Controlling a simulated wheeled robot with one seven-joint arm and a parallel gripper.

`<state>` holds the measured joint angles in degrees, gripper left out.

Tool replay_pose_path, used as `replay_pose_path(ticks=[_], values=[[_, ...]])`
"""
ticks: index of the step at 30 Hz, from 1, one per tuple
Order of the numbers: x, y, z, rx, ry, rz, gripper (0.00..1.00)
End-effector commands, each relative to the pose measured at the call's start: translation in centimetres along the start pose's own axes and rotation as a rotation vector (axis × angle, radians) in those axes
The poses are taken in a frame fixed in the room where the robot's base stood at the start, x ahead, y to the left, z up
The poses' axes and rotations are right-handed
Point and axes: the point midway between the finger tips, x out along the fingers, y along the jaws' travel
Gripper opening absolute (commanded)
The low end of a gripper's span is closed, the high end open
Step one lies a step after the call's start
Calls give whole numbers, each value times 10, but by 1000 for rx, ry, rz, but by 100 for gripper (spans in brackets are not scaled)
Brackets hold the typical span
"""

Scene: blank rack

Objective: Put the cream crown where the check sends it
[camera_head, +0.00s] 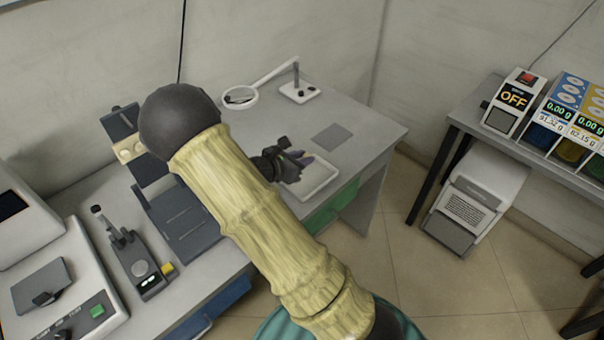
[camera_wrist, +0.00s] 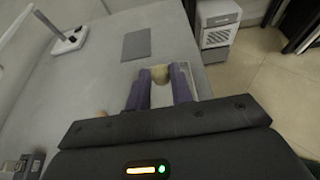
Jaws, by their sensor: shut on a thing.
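My gripper (camera_head: 298,158) is over the right part of the grey bench, above or at a shallow white tray (camera_head: 322,184). The white tray (camera_wrist: 204,82) shows behind and beside the fingers there. I cannot tell whether the crown touches the tray. In the head view the crown is too small or hidden to make out.
A grey pad (camera_head: 332,136) lies beyond the tray, with a magnifier (camera_head: 240,96) and a small white stand (camera_head: 300,92) at the back. A box reading OFF (camera_head: 512,100) and bins with number displays (camera_head: 562,112) stand right.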

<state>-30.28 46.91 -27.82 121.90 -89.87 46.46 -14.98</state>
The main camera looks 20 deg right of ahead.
Motion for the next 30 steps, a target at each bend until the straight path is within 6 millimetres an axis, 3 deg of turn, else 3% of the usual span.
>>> replay_pose_path(ticks=[5, 14, 17, 25, 30], values=[[7, -4, 10, 10, 3, -22, 0], [8, -4, 10, 8, 3, -23, 0], [11, -4, 3, 5, 3, -24, 0], [28, -5, -40, 4, 3, -24, 0], [31, -4, -48, 8, 3, -22, 0]])
